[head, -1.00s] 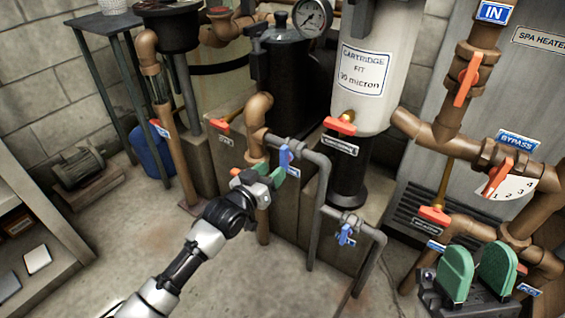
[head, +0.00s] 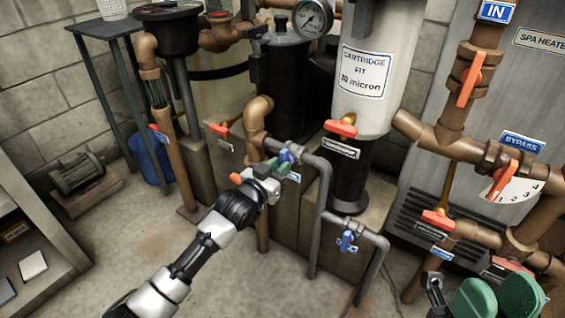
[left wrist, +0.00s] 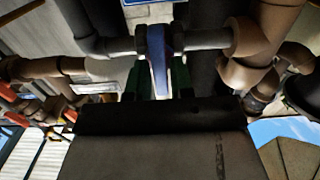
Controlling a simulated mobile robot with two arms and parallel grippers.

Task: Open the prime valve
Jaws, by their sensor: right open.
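A blue valve handle (head: 285,155) sits on a grey pipe beside a brown pipe. A small tag hangs by it, too small to read, so I cannot confirm that this is the prime valve. My left gripper (head: 276,171) is at this handle. In the left wrist view the blue handle (left wrist: 159,62) stands upright between the two green fingers (left wrist: 159,83). The fingers lie close on both sides; whether they press on it is unclear. My right gripper (head: 497,300), with green pads apart, is open and empty at the lower right, partly cut off by the frame edge.
A second blue valve (head: 347,241) is on the lower grey pipe. Red-orange handles are on the filter (head: 341,128) and the heater pipes (head: 438,219). A pump motor (head: 77,174) and a shelf (head: 32,240) stand left. Floor in front is clear.

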